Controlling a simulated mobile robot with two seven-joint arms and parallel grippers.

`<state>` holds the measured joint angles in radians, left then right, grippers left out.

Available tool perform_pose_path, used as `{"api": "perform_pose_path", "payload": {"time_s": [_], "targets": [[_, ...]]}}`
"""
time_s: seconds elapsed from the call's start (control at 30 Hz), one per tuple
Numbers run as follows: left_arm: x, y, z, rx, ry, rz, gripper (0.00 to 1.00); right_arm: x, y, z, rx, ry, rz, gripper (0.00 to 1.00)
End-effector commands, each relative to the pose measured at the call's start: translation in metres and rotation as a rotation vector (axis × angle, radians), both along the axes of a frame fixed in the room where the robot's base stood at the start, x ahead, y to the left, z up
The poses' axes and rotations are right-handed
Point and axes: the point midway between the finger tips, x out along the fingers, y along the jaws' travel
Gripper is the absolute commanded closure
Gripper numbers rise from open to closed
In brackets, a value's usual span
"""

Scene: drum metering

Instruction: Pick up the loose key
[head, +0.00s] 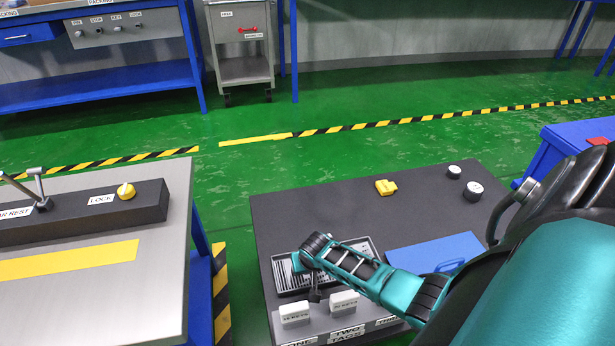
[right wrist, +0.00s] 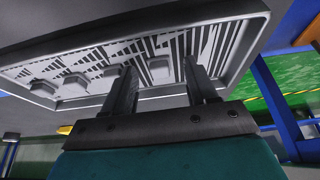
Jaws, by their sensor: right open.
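I cannot make out the loose key for certain in either view. A small yellow piece (head: 386,187) lies towards the back of the dark tabletop (head: 320,205), too small to identify. My right gripper comes in from the right, over the shallow slotted tray (head: 372,244) near the table's front; its arm hides part of the tray. In the right wrist view the right gripper (right wrist: 162,85) is open, nothing shows between its fingers, and the tray (right wrist: 262,35) with several grey lumps is close beyond them. My left gripper is not in view.
A blue panel (head: 430,252) lies right of the tray. Two white blocks, one left (head: 294,314) and one right (head: 344,302), stand in front. Two black-and-white knobs (head: 473,190) are at the back right. A steel bench (head: 120,300) with a yellow lock knob (head: 126,190) stands left, across a gap.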

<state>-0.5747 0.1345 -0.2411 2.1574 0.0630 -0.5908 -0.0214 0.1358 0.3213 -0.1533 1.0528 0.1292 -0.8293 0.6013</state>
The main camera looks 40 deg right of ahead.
Motion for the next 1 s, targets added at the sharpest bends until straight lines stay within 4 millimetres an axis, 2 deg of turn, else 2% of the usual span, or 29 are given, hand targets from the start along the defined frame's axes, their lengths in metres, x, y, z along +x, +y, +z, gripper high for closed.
{"api": "perform_pose_path", "payload": {"time_s": [0.23,0.8,1.0], "targets": [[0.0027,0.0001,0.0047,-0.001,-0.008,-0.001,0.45,0.0002,-0.0004,-0.0003,0.0,0.0,0.0,0.44],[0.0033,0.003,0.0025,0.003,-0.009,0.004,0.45,0.0,-0.0002,-0.0004,0.0,0.001,0.0,0.98],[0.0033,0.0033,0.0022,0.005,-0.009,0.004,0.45,0.0,-0.0001,-0.0004,0.0,0.001,0.0,1.0]]}}
